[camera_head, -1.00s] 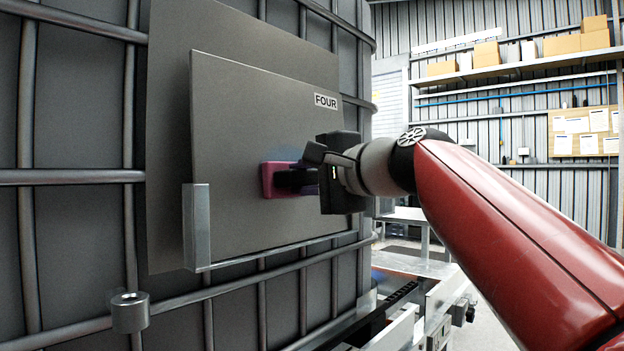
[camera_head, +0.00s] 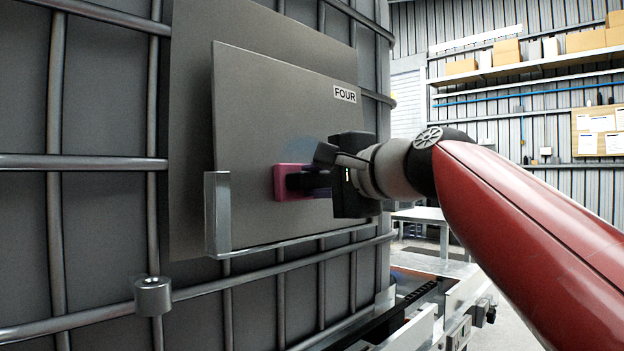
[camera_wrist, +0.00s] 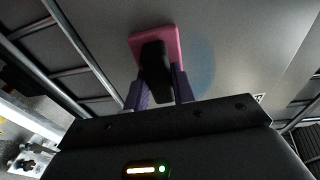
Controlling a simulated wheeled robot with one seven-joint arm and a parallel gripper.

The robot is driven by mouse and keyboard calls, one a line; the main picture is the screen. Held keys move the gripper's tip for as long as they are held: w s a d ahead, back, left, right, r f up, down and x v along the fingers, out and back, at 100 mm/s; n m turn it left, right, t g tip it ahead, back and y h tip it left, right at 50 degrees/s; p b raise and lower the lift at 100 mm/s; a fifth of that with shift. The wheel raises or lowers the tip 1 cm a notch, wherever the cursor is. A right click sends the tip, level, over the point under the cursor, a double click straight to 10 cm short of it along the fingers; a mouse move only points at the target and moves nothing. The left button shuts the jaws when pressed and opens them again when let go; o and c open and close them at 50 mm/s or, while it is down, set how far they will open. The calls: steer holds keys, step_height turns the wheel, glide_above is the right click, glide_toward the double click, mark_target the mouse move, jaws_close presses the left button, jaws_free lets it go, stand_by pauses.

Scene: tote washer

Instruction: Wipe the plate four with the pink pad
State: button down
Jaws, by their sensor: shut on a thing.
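Plate four is a grey panel (camera_head: 260,110) with a "FOUR" label (camera_head: 345,94) at its upper right. It stands upright in front of a larger grey sheet on the caged tank. The pink pad (camera_head: 287,184) is against the plate's lower middle, or very close to it; contact is hard to tell. My gripper (camera_head: 312,182) is shut on the pad's dark handle. In the wrist view the pad (camera_wrist: 153,40) shows beyond the handle (camera_wrist: 155,72) between my fingers. A faint bluish patch (camera_wrist: 203,62) marks the plate beside the pad.
A metal bracket (camera_head: 217,215) holds the plate's lower left corner, and a ledge runs under the plate. Cage bars (camera_head: 58,200) and a round metal fitting (camera_head: 152,295) are at left. A conveyor frame (camera_head: 440,300) stands below right. Shelves (camera_head: 530,66) are far behind.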

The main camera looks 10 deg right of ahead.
steer(key=w+d+p, duration=0.3)
steer(key=w+d, duration=0.2)
steer(key=d, duration=0.2)
steer(key=shift+w+d, duration=0.4)
stand_by(0.3)
steer(key=shift+w+a+r+p, duration=0.1)
steer(key=shift+r+p, duration=0.4)
steer(key=shift+r, duration=1.2)
steer(key=shift+s+a+b, duration=0.5)
steer(key=shift+s+a, duration=0.6)
steer(key=shift+a, duration=0.4)
steer(key=shift+s+a+b, duration=0.45)
steer(key=shift+s+a, duration=0.6)
steer(key=shift+a, duration=0.45)
steer(key=shift+s+a+b, duration=0.5)
steer(key=shift+s+a, duration=0.6)
steer(key=shift+a, duration=0.4)
steer(key=shift+r, duration=0.1)
